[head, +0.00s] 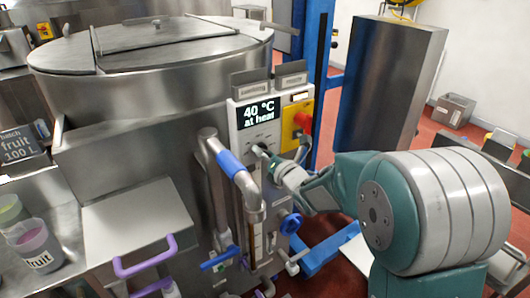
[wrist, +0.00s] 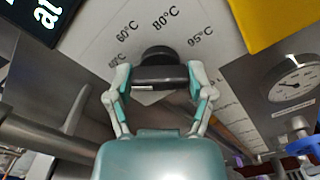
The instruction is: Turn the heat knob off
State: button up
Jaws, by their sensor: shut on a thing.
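The heat knob (wrist: 158,54) is a dark round knob with a grip bar on a white panel, seen close in the wrist view. Printed marks of 60°C, 80°C and 95°C stand around it; other marks beside the fingers are partly hidden or too small to read surely. My gripper (wrist: 160,77) is shut on the knob, one finger on each side of its bar. In the head view my gripper (head: 264,153) reaches the control panel (head: 241,137) below a display (head: 259,111) reading "40 °C at head". The knob is mostly hidden there.
A red knob on a yellow plate (head: 302,121) sits just right of my gripper. A pipe with a blue sleeve (head: 231,165) stands close on the left. A round gauge (wrist: 292,83) is at right in the wrist view. A large lidded steel vessel (head: 150,85) stands behind.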

jog(key=n, duration=0.3)
jog(key=shift+n, duration=2.4)
jog(key=o, duration=1)
jog(key=shift+v, duration=2.5)
jog(key=v, duration=1.2)
jog(key=shift+s+d, duration=0.1)
jog(key=shift+d, duration=0.05)
